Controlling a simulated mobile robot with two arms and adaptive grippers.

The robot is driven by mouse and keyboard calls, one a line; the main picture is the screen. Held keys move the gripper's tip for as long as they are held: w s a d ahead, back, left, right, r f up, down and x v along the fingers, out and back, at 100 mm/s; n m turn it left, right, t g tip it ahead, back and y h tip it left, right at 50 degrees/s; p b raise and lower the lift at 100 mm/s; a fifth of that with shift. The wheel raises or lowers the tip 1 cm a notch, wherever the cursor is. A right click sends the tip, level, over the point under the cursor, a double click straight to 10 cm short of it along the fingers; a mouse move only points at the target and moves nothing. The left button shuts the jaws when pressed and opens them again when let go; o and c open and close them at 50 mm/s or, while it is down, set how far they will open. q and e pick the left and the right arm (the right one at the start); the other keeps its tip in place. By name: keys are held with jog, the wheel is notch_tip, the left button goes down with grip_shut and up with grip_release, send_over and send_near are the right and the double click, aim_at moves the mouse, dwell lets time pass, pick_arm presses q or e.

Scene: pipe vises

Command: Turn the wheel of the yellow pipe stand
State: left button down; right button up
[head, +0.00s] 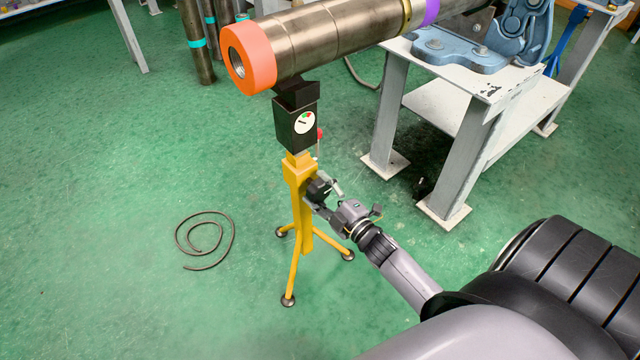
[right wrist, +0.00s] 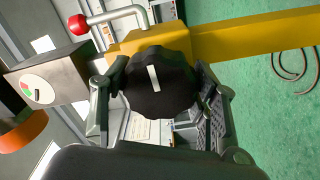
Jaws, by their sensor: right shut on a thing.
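The yellow pipe stand (head: 301,190) stands on three legs on the green floor and bears a long steel pipe on its black head. Its black wheel (right wrist: 159,82), with a white line along its face, shows large in the right wrist view. In the head view the wheel (head: 319,189) is small at the stand's right side. My right gripper (head: 328,198) is at the wheel; in the right wrist view its fingers (right wrist: 160,85) are on both sides of the wheel, shut on it. The white line stands nearly upright there. My left gripper is not in view.
The steel pipe (head: 335,42) with an orange end ring (head: 250,58) lies above the stand. A grey metal table (head: 440,110) with a blue vise (head: 455,48) stands to the right. A dark cable (head: 205,240) lies on the floor at left. A red-knobbed lever (right wrist: 80,24) is beside the wheel.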

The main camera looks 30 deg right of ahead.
jog(key=shift+r+m+p, duration=0.15)
jog(key=shift+m+p, duration=0.15)
jog(key=shift+m, duration=0.2)
jog(key=m+p, duration=0.1)
jog(key=m, duration=0.1)
jog(key=shift+m+p, duration=0.3)
jog(key=shift+m, duration=0.1)
jog(key=m+p, duration=0.1)
jog(key=m, duration=0.1)
jog(key=m+p, duration=0.1)
jog(key=m, duration=0.2)
jog(key=shift+f+m, duration=0.2)
jog(key=shift+m, duration=0.1)
pick_arm(q)
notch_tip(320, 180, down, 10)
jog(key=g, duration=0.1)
jog(key=shift+p, duration=0.45)
pick_arm(e)
jog(key=shift+m, duration=0.8)
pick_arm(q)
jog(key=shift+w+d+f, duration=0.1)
pick_arm(e)
jog(key=shift+f, duration=0.1)
jog(key=shift+a, duration=0.1)
jog(key=o, duration=1.2)
